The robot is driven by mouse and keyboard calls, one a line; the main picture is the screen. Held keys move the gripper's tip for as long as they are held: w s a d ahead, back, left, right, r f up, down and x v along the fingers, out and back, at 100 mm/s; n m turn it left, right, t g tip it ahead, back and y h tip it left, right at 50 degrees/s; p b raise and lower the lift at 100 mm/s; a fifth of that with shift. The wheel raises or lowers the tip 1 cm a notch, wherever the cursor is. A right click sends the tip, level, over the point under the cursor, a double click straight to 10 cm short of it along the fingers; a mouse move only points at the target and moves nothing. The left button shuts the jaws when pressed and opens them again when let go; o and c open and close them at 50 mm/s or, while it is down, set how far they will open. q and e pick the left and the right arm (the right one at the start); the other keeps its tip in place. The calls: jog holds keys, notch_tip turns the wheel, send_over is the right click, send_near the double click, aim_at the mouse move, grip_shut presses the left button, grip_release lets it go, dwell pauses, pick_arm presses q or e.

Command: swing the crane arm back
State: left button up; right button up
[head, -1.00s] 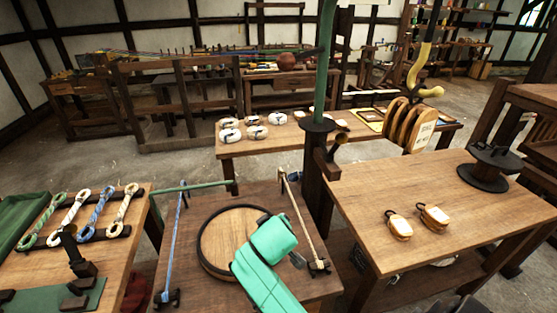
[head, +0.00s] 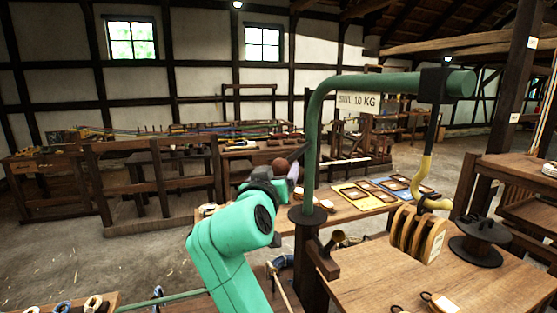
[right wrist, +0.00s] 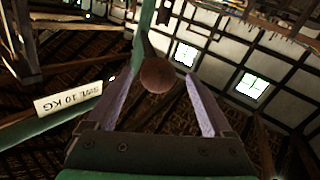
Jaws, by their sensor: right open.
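The crane in the head view has a green post (head: 312,150) that bends at the top into a green arm (head: 390,85) reaching right. An SWL 10 KG sign (head: 358,103) hangs below the arm; it also shows in the right wrist view (right wrist: 68,101). A yellow hook (head: 427,175) hangs from the arm's end, with a wooden pulley block (head: 415,234) at it. A brown ball knob (right wrist: 157,76) shows between the fingers of my open right gripper (right wrist: 165,80), by the post. Contact cannot be told. The right gripper (head: 284,175) partly overlaps the knob in the head view. My left gripper is out of view.
A wooden table (head: 390,285) with a dark spool (head: 482,243) stands at right. Behind the post a bench holds coloured trays (head: 365,193). A wooden rail frame (head: 150,185) stands at back left. Floor (head: 130,255) at left is clear.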

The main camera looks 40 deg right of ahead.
jog(key=shift+x, duration=0.8)
jog(key=shift+w+d, duration=0.1)
jog(key=shift+d, duration=0.3)
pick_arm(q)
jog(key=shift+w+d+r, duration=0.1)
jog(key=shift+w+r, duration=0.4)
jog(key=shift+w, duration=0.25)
pick_arm(e)
grip_shut()
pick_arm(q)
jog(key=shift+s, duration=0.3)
